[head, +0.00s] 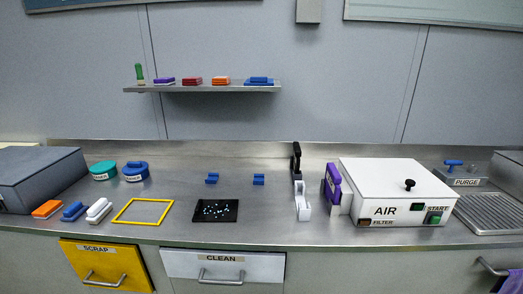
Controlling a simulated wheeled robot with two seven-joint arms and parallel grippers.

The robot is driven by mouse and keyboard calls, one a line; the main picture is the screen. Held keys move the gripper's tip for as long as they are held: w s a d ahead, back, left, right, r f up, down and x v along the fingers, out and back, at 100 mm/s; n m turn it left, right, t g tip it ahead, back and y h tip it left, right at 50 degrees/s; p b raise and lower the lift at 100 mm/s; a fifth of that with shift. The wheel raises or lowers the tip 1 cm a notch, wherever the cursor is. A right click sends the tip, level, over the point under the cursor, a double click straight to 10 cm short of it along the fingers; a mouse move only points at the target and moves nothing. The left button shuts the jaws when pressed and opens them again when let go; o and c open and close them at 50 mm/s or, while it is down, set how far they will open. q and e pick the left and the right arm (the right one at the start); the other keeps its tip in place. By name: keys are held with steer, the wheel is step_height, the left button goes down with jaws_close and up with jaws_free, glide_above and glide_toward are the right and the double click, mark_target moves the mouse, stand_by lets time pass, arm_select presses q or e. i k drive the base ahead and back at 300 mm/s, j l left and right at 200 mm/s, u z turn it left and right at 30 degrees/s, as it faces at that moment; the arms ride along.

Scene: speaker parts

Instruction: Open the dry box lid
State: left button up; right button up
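No box in view carries a readable dry box label. A white box (393,187) marked AIR, FILTER and START stands at the right of the counter. A dark grey box (38,178) with a closed sloping top is at the far left, cut off by the picture edge. A grey block marked PURGE (463,178) with a blue handle stands right of the white box. Another grey shape (508,168) is cut off at the far right. Neither of my grippers is in view.
A purple piece (332,184) and a white tape dispenser (303,200) stand left of the white box. A ribbed tray (492,214) lies at right. A black mat (215,211), yellow frame (143,212) and several small blocks lie on the counter. A shelf (202,89) is above.

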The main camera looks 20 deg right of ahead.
mark_target(374, 178)
steer(key=z, duration=1.6)
